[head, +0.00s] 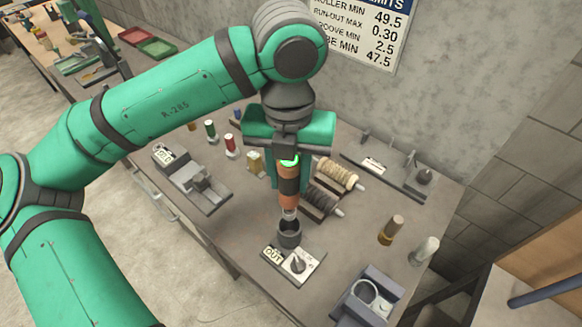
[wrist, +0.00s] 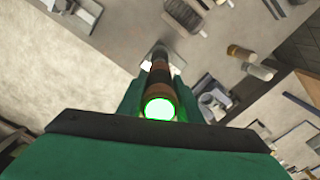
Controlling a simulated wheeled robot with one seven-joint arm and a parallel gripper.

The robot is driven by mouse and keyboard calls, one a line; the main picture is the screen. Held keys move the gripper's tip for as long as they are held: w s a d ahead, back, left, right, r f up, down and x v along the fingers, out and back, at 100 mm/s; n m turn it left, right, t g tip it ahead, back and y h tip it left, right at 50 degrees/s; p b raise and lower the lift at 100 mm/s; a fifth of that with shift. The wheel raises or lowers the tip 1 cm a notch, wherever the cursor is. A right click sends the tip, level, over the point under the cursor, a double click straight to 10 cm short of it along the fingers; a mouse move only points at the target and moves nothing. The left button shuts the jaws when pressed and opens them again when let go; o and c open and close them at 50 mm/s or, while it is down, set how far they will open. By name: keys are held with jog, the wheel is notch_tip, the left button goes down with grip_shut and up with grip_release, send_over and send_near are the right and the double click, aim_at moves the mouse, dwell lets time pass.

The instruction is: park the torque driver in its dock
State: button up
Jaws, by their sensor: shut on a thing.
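The torque driver (head: 289,186) is an orange and black cylinder with a glowing green top and a pale, narrow tip. My gripper (head: 289,172) is shut on it and holds it about upright, tip down. A dark round cup (head: 289,235), which looks like the dock, stands directly below. The tip appears at or just above its mouth; I cannot tell whether it has entered. In the wrist view the driver (wrist: 160,78) lies between my two green fingers, its lit green end nearest the camera. Its tip and the cup are not clear there.
A plate labelled OUT (head: 292,266) with a knob is just in front of the cup. Wound rollers (head: 336,175) lie to the right behind. A brass cylinder (head: 391,230) and a grey clamp block (head: 367,297) stand right. A labelled fixture (head: 190,178) sits left.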

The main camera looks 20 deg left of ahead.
jog(key=shift+f, duration=2.35)
jog(key=shift+s+a, duration=0.1)
jog(key=shift+d, duration=0.2)
jog(key=shift+a, duration=0.1)
jog(key=shift+f, duration=2.7)
dwell(2.5)
